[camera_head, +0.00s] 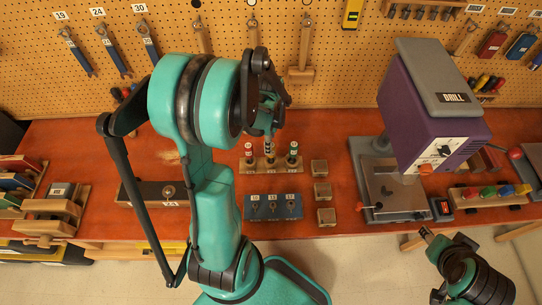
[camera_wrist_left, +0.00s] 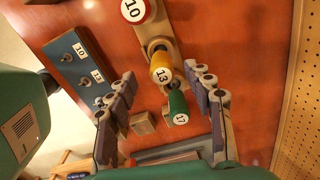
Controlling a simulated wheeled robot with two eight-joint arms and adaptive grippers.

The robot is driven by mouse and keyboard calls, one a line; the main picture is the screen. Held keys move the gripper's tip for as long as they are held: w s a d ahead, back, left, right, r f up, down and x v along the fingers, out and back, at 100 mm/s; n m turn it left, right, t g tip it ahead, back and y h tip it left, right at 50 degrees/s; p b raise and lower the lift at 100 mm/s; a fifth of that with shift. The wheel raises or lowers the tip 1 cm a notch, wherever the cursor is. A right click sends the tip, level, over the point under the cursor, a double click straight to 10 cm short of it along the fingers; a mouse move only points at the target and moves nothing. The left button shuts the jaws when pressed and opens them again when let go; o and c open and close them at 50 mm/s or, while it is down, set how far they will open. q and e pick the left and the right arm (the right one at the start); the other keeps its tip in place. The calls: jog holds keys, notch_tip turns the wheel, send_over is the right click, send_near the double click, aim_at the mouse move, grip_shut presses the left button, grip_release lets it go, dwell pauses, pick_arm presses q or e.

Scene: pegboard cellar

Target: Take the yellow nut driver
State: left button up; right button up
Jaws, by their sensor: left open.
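The yellow nut driver (camera_wrist_left: 160,68), labelled 13, stands in a wooden rack (camera_wrist_left: 152,28) between a red one (camera_wrist_left: 133,10), labelled 10, and a green one (camera_wrist_left: 178,104), labelled 17. My left gripper (camera_wrist_left: 161,73) is open, its fingertips on either side of the yellow handle in the wrist view; I cannot tell whether they touch it. In the head view my left gripper (camera_head: 268,130) hangs over the middle of the rack (camera_head: 270,166) and hides the yellow handle. The red (camera_head: 249,150) and green (camera_head: 293,150) drivers flank it. My right gripper (camera_head: 430,262) is at lower right; its opening is unclear.
A purple drill press (camera_head: 432,110) stands further right. The pegboard (camera_head: 350,70) closes off the back.

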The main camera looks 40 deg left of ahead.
pick_arm(q)
jog(key=f, duration=0.4)
jog(key=shift+w+d, duration=0.15)
jog(key=shift+w, duration=0.15)
jog(key=shift+f, duration=0.2)
grip_shut()
jog(key=shift+s, duration=0.1)
jog(key=shift+r, duration=0.1)
